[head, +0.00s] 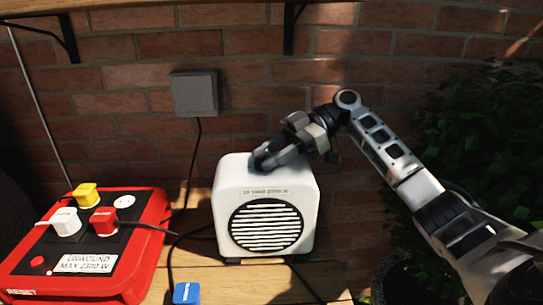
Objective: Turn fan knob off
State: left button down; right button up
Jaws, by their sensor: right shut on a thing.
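A white box-shaped fan heater (307,207) with a round slatted grille stands upright on the wooden table. A small line of print runs above its grille. My right gripper (264,161) reaches in from the right and is at the heater's top, its fingers closed on a dark knob there. The fingers hide most of the knob, so its setting cannot be read. My left gripper is out of view.
A red cable reel box (152,238) with yellow, white and red plugs stands at the left. A grey wall box (194,93) hangs on the brick wall, its cable running down. A blue item (187,293) lies at the front edge. Leafy plants (480,140) fill the right.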

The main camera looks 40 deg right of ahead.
jog(key=n+g, duration=0.2)
jog(key=n+g+p, duration=0.1)
jog(key=shift+w+r+g, duration=0.1)
jog(key=shift+w+g, duration=0.15)
jog(key=shift+g, duration=0.15)
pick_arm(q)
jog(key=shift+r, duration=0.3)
pick_arm(e)
jog(key=shift+n+g, duration=0.3)
jog(key=shift+n, duration=0.1)
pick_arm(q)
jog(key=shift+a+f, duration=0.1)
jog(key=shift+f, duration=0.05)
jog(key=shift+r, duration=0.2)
pick_arm(e)
jog(key=o, duration=1)
